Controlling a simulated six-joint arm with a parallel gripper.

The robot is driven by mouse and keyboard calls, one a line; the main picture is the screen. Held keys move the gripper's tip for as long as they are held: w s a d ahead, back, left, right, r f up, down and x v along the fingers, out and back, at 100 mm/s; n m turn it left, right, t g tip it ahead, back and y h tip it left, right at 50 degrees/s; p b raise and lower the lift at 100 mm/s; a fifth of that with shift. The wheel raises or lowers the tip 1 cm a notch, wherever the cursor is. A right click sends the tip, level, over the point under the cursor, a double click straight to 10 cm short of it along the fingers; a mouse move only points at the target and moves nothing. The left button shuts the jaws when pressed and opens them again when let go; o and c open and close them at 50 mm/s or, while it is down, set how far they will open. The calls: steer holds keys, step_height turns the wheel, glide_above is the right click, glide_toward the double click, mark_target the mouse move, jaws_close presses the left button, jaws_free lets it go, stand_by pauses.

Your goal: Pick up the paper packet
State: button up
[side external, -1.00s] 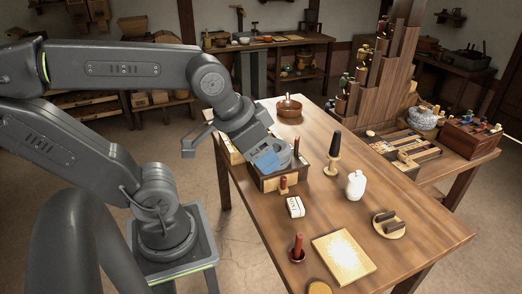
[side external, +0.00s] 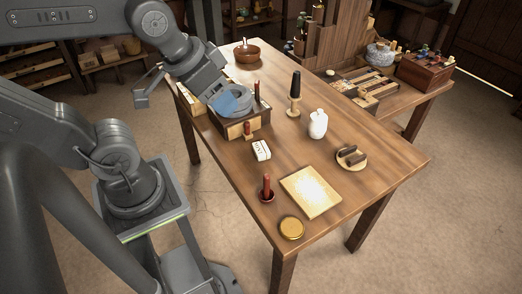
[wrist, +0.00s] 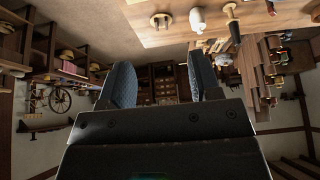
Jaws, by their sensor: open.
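A small white paper packet (side external: 261,150) with dark marks on it lies on the wooden table (side external: 380,168), in front of a wooden box (side external: 252,128). My gripper (side external: 228,102) is over that box, behind and left of the packet and apart from it. In the wrist view my gripper (wrist: 163,82) shows two separated blue-grey fingers with nothing between them. The packet is not visible in the wrist view.
Around the packet stand a white jar (side external: 318,124), a black-handled tool (side external: 295,92), a red stick in a dish (side external: 267,190), a pale square board (side external: 311,191), a round plate with dark rolls (side external: 351,158) and a round yellow lid (side external: 291,228). The table's right end is clear.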

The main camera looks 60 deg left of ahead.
steer(key=o, duration=0.4)
stand_by(0.3)
steer(key=n+g+y, duration=0.1)
steer(key=n+g, duration=0.4)
steer(key=n, duration=1.1)
glide_above(261, 147)
steer(key=d, duration=0.2)
step_height(261, 147, down, 21)
steer(key=f, duration=0.4)
steer(key=a+f, duration=0.1)
steer(key=f, duration=0.9)
steer(key=shift+a+f, duration=0.2)
steer(key=shift+a, duration=0.2)
